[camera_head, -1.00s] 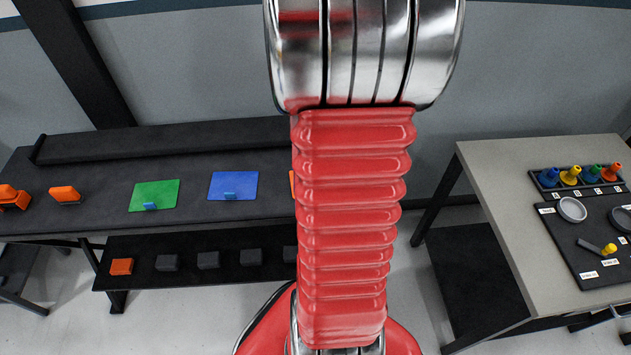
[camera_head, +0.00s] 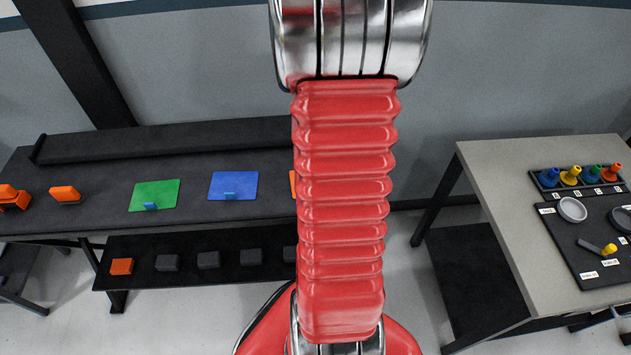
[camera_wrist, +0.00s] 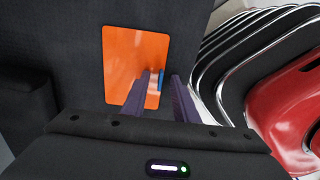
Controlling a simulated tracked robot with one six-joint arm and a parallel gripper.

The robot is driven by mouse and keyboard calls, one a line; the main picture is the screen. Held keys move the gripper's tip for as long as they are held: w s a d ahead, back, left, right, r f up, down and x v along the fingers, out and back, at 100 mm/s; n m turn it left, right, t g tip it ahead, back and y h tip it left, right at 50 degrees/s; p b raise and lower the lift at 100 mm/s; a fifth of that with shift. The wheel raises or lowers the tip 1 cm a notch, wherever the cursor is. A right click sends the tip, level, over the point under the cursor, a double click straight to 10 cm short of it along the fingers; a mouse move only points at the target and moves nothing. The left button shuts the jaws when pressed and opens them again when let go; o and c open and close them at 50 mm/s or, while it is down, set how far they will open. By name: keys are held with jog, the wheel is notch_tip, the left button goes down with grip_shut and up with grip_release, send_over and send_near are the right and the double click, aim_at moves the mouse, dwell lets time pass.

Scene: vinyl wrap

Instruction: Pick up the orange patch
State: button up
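The orange patch (camera_wrist: 125,60) lies flat on the dark table in the wrist view. A small blue tab (camera_wrist: 161,80) stands at its right edge. In the head view only a thin orange sliver of the patch (camera_head: 293,184) shows beside my red arm, which hides the rest. My gripper (camera_wrist: 164,75) is over the patch's right edge, its two fingers apart. The blue tab shows between the fingertips, nearer the left one. I cannot tell whether either finger touches it. My gripper is hidden in the head view.
A blue patch (camera_head: 233,186) and a green patch (camera_head: 154,195), each with a blue tab, lie farther left on the dark table (camera_head: 105,170). Orange tools (camera_head: 65,194) lie at its left end. A workbench (camera_head: 480,165) with coloured pegs stands at right.

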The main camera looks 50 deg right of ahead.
dwell(0.4)
grip_shut()
